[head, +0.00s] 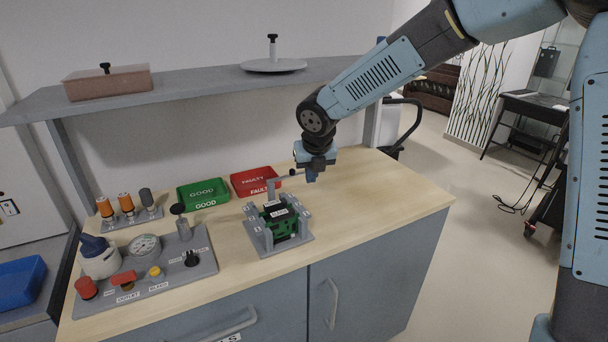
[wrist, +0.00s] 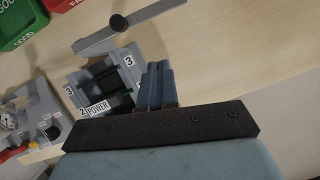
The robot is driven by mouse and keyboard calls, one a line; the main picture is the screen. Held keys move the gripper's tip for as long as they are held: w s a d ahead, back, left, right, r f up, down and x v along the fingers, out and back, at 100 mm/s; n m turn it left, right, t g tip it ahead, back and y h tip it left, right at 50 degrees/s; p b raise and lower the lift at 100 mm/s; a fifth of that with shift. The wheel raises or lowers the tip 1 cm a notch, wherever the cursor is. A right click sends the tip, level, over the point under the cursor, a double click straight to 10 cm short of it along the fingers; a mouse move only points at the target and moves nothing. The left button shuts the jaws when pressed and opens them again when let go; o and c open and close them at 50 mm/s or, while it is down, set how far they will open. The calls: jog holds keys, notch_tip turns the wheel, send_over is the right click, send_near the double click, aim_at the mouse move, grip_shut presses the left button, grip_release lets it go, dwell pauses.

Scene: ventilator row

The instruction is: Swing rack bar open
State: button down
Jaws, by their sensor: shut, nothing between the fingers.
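The grey rack (head: 262,238) stands on the wooden bench and holds a green board with a labelled dark module (head: 280,211). In the wrist view the module's label reads POWER (wrist: 97,108), beside numbered rack posts. The rack bar (head: 284,180) is a grey arm with a dark knob, raised at the back of the rack. It also shows in the wrist view (wrist: 148,17), angled up to the right. My gripper (head: 311,178) is shut and empty, just right of the bar's knob end. Its closed fingers (wrist: 157,70) are in the wrist view; contact with the bar cannot be told.
A green GOOD tray (head: 203,190) and a red FAULTY tray (head: 250,177) lie behind the rack. A control panel (head: 150,275) with gauge and knobs stands to the left. A shelf (head: 190,85) runs above. The bench right of the rack is clear.

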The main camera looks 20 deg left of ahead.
jog(key=d+v, duration=0.1)
jog(key=v, duration=0.7)
jog(key=s+d+r+m+t+h, duration=0.1)
jog(key=s+d+r+m+h, duration=0.15)
jog(key=d+m, duration=0.85)
jog(key=s+d+r+m+h, duration=0.1)
jog(key=s+d+r+m, duration=0.3)
jog(key=d+m, duration=0.7)
jog(key=s+d+m+y, duration=0.1)
jog(key=s+d+m, duration=1.3)
jog(key=m, duration=0.5)
jog(key=shift+s+d+r+m+t, duration=0.35)
jog(key=shift+d+m+t, duration=0.05)
jog(key=shift+d, duration=0.6)
jog(key=c, duration=1.8)
grip_release()
jog(key=shift+y, duration=0.25)
